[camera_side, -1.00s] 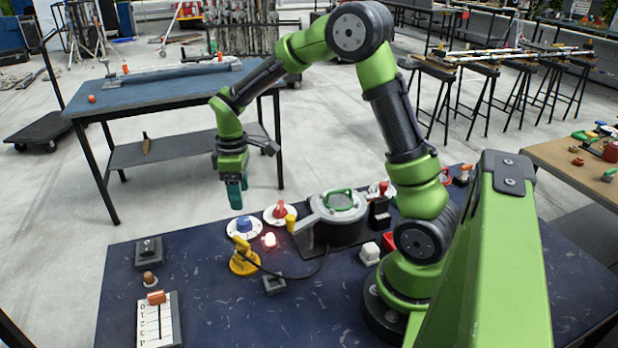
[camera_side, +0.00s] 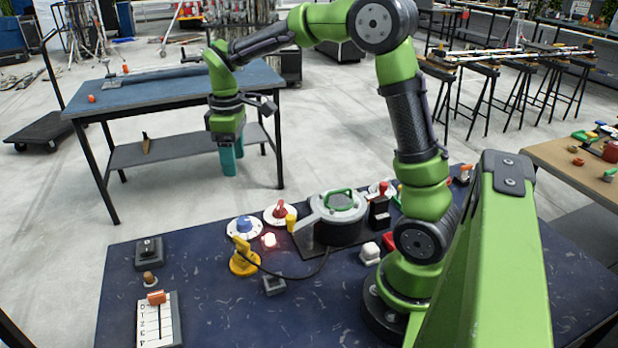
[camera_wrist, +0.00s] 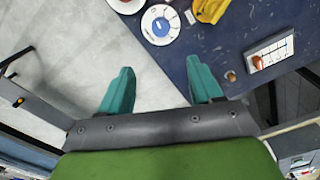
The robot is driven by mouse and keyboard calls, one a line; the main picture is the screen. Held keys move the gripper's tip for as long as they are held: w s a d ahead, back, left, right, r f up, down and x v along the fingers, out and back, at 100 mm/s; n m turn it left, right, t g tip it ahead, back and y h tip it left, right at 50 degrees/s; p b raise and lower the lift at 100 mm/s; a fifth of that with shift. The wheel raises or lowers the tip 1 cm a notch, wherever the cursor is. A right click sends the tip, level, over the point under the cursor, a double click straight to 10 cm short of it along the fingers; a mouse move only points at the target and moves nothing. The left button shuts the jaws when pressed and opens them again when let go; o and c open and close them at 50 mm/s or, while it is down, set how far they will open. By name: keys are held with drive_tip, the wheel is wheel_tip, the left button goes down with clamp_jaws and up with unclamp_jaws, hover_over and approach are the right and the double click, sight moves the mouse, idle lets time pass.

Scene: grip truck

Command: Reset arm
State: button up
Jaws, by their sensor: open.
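My green arm holds its gripper (camera_side: 231,160) up above the far edge of the dark blue table (camera_side: 215,310) in the side view. The gripper points downward with teal fingers. In the wrist view my gripper (camera_wrist: 162,88) shows its two teal fingers spread apart with nothing between them. Below and between the fingers are grey floor and the table's edge.
The table carries a blue-knobbed dial (camera_side: 244,227), a red-knobbed dial (camera_side: 281,212), a yellow piece (camera_side: 243,258) with a cable, a round lidded machine (camera_side: 338,215), a lit red button (camera_side: 269,240) and a lettered slider panel (camera_side: 158,322). The air around the gripper is free.

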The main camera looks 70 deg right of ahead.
drive_tip(key=s+a+r+m+t, duration=0.2)
drive_tip(key=s+a, duration=0.1)
drive_tip(key=s, duration=0.2)
drive_tip(key=s+a+r+m+t+y, duration=0.1)
drive_tip(key=s+a+m+t, duration=0.1)
drive_tip(key=s, duration=0.4)
drive_tip(key=s+a+r+m+t+y, duration=0.1)
drive_tip(key=s+a+r+m+t, duration=0.1)
drive_tip(key=s, duration=0.4)
drive_tip(key=a+m+t, duration=0.1)
drive_tip(key=a+m, duration=0.1)
drive_tip(key=shift+s+a+r, duration=0.15)
drive_tip(key=shift+a+r, duration=0.2)
